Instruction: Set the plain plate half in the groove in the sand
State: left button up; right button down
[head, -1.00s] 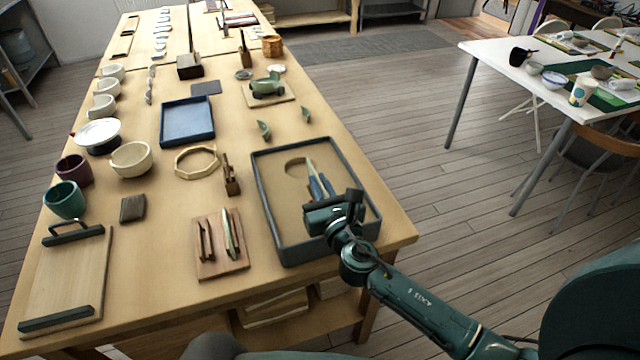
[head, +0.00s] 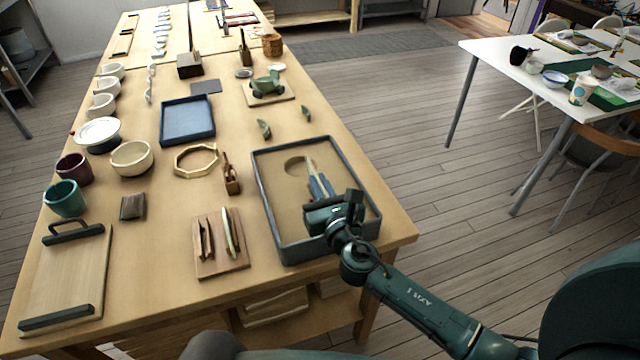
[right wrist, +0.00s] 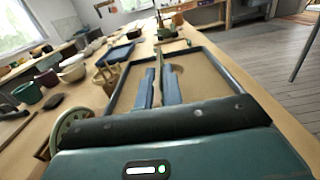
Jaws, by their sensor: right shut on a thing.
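The plain plate half (head: 311,168) shows as a thin, pale upright edge, and it also shows nearly edge-on in the right wrist view (right wrist: 160,72). My right gripper (head: 319,187) is shut on it; its blue fingers (right wrist: 159,88) lie on either side. The gripper is over the sand tray (head: 262,199), with the plate half pointing toward the tray's far side. A dark curved mark in the sand, likely the groove (head: 294,167), lies just left of the plate half. I cannot tell whether the plate half touches the sand. My left gripper is out of view.
A wooden rack (head: 206,268) with upright pieces stands left of the tray. A small wooden holder (head: 231,183) stands close to the tray's left wall. Two green shards (head: 264,129) (head: 306,114) lie beyond it. A blue tray (head: 187,122), bowls and cups are farther left.

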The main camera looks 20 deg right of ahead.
jog(key=shift+f, duration=0.3)
dwell(1.5)
jog(key=shift+s+f, duration=0.1)
jog(key=shift+f, duration=0.3)
dwell(1.0)
jog(key=c, duration=1)
grip_release()
jog(key=shift+s+a+f, duration=0.1)
jog(key=shift+w+r+p, duration=0.2)
jog(key=shift+r+p, duration=1.85)
jog(key=shift+r, duration=0.4)
jog(key=shift+r+p, duration=0.35)
jog(key=shift+r, duration=0.55)
